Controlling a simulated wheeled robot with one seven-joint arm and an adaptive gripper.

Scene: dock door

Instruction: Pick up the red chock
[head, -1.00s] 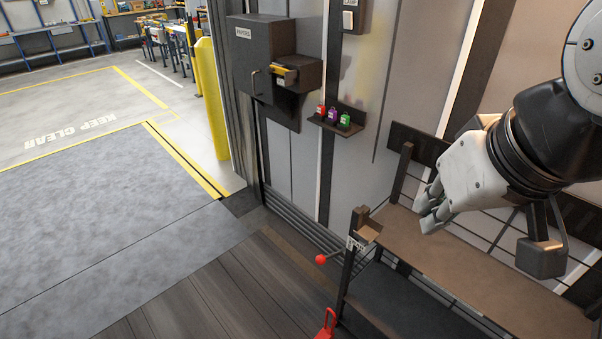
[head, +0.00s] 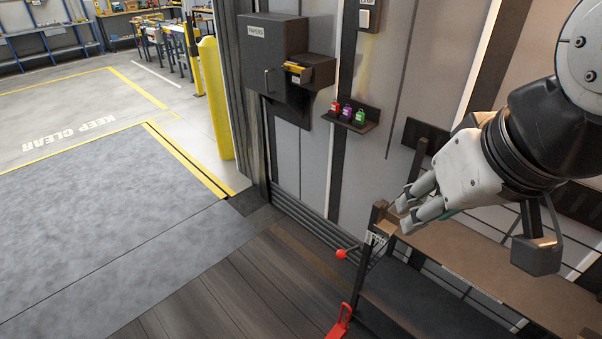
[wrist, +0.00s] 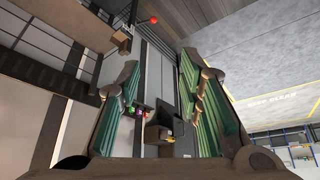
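A red piece (head: 340,322) shows at the bottom of the head view, low beside the rack and partly cut off by the picture's edge. It has a narrow upright loop; I cannot tell for sure that it is the chock. My gripper (head: 405,210) is at the right of the head view, above the rack's left end and well above the red piece. In the wrist view my gripper (wrist: 165,85) has its two green-padded fingers wide apart, with nothing between them. No red chock shows clearly in the wrist view.
A dark rack with a brown top (head: 470,260) stands at the right along the wall. A lever with a red knob (head: 341,254) sticks out from its left end. A shelf (head: 357,124) holds red, purple and green padlocks. A papers box (head: 272,50) hangs left of it. The grey floor plate (head: 100,230) is clear.

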